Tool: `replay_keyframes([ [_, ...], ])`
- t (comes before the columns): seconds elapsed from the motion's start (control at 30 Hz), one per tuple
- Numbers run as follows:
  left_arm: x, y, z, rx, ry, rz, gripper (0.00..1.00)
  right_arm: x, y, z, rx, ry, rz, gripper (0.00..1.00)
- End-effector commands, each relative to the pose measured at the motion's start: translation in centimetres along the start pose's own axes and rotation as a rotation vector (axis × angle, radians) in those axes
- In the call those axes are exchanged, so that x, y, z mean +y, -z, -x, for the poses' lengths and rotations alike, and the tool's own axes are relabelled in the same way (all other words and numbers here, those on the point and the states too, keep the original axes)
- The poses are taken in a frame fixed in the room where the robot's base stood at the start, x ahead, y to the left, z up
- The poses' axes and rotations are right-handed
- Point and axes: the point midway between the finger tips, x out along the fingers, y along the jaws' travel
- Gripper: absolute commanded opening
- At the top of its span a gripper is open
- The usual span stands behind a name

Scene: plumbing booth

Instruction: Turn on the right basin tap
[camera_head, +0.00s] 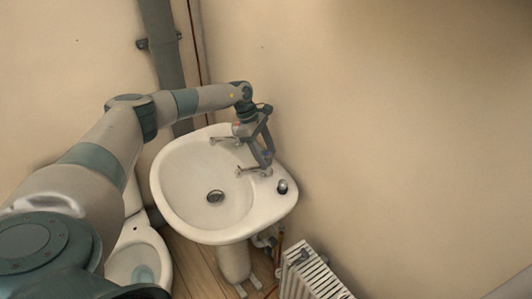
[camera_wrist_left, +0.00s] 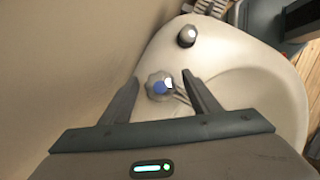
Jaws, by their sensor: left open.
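The right basin tap (camera_head: 254,171) stands on the back rim of the white basin (camera_head: 170,200), with its spout over the bowl. My left gripper (camera_head: 265,160) reaches down over this tap from the wall side. In the left wrist view its two open fingers (camera_wrist_left: 160,82) lie on either side of the tap's round handle (camera_wrist_left: 153,88), which has a blue top. I cannot tell whether the fingers touch the handle. The left basin tap (camera_head: 222,140) is farther left on the rim, beneath my forearm's end. My right gripper is not in view.
A small round knob (camera_head: 283,187) sits on the basin rim right of the tap; it also shows in the wrist view (camera_wrist_left: 187,36). The wall is close behind the gripper. A white radiator (camera_head: 312,275) and a toilet (camera_head: 140,262) stand below. The bowl is empty.

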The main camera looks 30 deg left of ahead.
Motion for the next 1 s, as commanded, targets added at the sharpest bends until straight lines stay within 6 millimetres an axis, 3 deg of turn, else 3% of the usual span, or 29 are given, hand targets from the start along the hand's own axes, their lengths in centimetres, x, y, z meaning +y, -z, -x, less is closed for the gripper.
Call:
replay_keyframes([
  [0.17, -0.01, 0.01, 0.0, 0.0, 0.0, 0.0, 0.54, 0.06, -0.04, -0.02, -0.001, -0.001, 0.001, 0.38],
  [0.33, -0.01, 0.01, 0.03, 0.0, 0.0, 0.0, 0.15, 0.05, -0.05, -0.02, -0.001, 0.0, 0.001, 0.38],
  [0.7, -0.03, 0.02, 0.1, 0.0, -0.011, 0.027, 0.15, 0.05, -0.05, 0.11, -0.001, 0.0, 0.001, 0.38],
  [1.0, -0.03, 0.01, 0.2, 0.0, -0.065, 0.155, 0.15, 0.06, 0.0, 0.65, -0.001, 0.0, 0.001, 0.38],
])
